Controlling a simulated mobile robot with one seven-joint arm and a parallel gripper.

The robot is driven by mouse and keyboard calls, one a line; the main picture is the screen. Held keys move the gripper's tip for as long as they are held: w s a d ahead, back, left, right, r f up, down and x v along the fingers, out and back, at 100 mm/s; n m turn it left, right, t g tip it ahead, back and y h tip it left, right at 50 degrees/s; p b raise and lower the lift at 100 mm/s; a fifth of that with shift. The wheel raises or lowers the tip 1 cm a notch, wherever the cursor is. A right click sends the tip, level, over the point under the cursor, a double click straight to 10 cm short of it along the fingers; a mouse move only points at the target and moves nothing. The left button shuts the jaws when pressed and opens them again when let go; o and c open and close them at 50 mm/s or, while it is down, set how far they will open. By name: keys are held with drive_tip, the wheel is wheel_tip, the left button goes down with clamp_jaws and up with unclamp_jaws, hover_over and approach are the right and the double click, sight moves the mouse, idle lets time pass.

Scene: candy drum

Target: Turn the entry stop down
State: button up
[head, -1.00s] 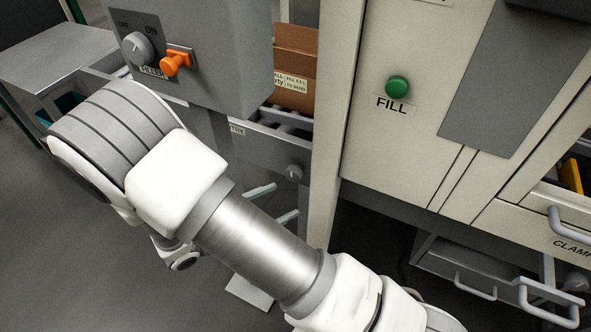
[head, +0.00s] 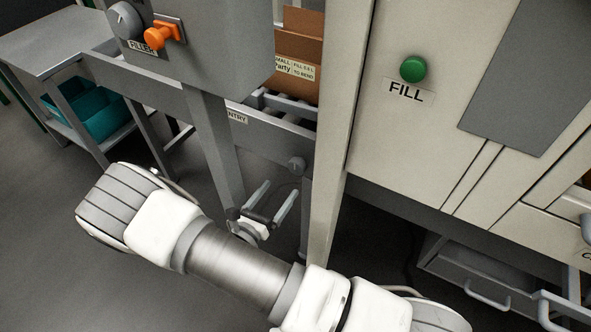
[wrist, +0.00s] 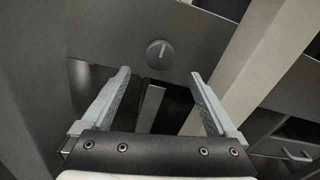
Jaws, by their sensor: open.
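The entry stop is a small round grey knob (head: 296,164) on the conveyor's side panel, right of the partly hidden label ending "NTRY" (head: 238,117). In the wrist view the knob (wrist: 160,53) shows a pale pointer line that stands near upright. My gripper (head: 277,196) is open and empty, just below and left of the knob in the head view. In the wrist view its two fingers (wrist: 160,75) reach toward the panel on either side, with the knob ahead between and beyond the tips, apart from them.
The grey filler box with an orange switch (head: 160,36) hangs at upper left on a post (head: 212,140). A cream upright (head: 338,140) stands right of the knob, beside the cabinet with a green FILL button (head: 413,68). A brown carton (head: 297,85) sits on rollers above.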

sight(295, 170)
drive_tip(key=b+x, duration=0.1)
drive_tip(key=x, duration=0.8)
drive_tip(key=shift+w+d, duration=0.2)
drive_tip(key=shift+w, duration=0.15)
drive_tip(key=shift+c, duration=0.3)
drive_tip(key=c, duration=1.3)
